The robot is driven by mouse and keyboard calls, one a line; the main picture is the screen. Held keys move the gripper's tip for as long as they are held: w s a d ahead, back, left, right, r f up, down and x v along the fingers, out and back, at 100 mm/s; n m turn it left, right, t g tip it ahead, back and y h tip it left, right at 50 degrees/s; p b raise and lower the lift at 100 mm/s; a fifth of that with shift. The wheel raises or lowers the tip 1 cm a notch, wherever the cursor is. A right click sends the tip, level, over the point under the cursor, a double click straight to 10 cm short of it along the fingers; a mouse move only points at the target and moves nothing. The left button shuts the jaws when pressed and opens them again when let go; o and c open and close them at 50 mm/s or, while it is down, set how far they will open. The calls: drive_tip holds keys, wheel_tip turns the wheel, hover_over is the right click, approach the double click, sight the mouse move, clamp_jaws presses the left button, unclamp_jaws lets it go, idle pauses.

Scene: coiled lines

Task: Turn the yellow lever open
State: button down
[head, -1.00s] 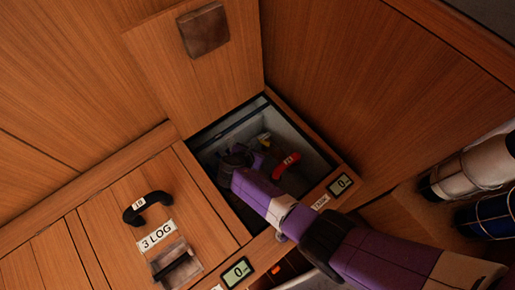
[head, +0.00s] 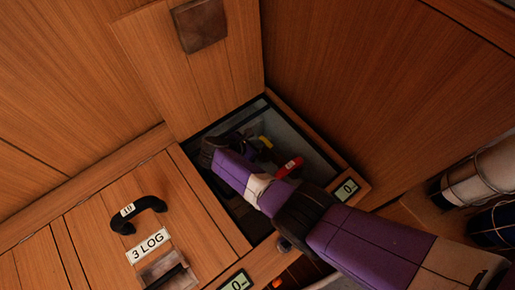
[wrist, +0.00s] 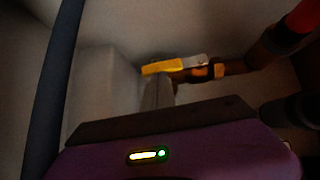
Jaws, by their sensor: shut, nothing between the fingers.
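The yellow lever (head: 265,141) is inside the open square compartment, near its back corner. In the wrist view the yellow lever (wrist: 165,67) lies nearly level, with a grey metal end at its right, beside a brassy pipe fitting (wrist: 205,72). My gripper (wrist: 158,82) is shut and empty. Its grey fingers point at the lever from below in that picture and overlap its lower edge; I cannot tell whether they touch. In the head view my purple arm reaches into the compartment, and the fingers are hard to make out in the dark.
A red handle (head: 290,167) with a white tag sits in the compartment right of the lever. A dark hose (wrist: 58,80) runs down the left of the wrist view. The compartment rim (head: 310,135) and wooden walls enclose the space. A black-handled "3 LOG" lid (head: 145,213) lies left.

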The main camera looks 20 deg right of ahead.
drive_tip(key=shift+w+d, duration=0.1)
drive_tip(key=shift+d, duration=0.15)
idle(0.6)
